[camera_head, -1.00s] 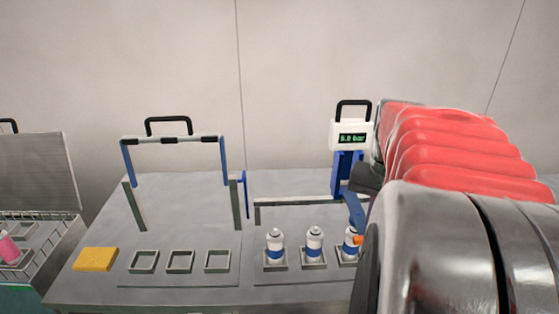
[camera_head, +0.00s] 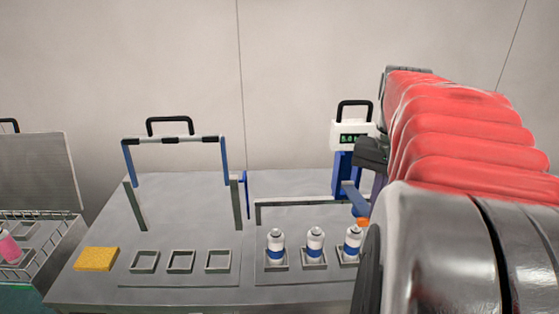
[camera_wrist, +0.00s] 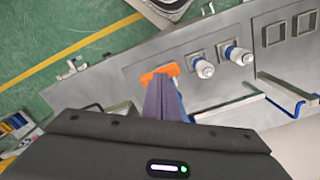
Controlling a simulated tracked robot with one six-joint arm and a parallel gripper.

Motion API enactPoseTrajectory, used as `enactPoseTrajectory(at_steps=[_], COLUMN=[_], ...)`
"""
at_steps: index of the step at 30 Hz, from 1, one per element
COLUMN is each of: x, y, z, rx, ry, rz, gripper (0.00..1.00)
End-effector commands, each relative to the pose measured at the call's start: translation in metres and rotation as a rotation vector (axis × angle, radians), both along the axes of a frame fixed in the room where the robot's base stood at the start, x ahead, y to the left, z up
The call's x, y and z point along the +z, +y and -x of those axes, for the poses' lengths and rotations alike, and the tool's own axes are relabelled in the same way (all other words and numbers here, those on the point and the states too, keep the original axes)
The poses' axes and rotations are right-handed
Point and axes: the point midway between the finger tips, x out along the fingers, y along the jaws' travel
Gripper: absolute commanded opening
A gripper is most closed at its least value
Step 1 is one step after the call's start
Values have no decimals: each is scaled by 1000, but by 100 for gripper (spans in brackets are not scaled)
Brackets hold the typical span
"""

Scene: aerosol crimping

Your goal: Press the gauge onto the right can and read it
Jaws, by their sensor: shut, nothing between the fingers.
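The right can (camera_head: 352,244) stands upright in its square holder in the head view, white with a blue band, beside two like cans (camera_head: 315,244) (camera_head: 276,246). The gauge (camera_head: 350,137) is a white box with a green display and black handle on a blue stand (camera_head: 343,178). A blue lever (camera_head: 354,200) with an orange end (camera_head: 363,222) reaches above the right can, apart from it. My gripper (camera_head: 377,190) is shut and empty, beside the lever. In the wrist view its purple fingers (camera_wrist: 158,84) overlap the orange end (camera_wrist: 168,69); the right can is hidden there.
A grey rail (camera_head: 300,201) stands behind the cans. Left are several empty square holders (camera_head: 180,261), a yellow block (camera_head: 96,259) and a blue-sided frame (camera_head: 127,160). A wire basket (camera_head: 45,255) lies at far left. The table's middle is clear.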

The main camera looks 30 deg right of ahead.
Motion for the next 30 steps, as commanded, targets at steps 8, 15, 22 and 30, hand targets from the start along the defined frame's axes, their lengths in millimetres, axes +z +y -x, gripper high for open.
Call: enactPoseTrajectory(at_steps=[8,15,22,30], x=[29,54,78,89], y=[-2,-5,-7,-7], z=[-4,-7,-10,-11], rx=[0,0,0,0], ry=[0,0,0,0], rz=[1,1,1,-1], gripper=[0,0,0,0])
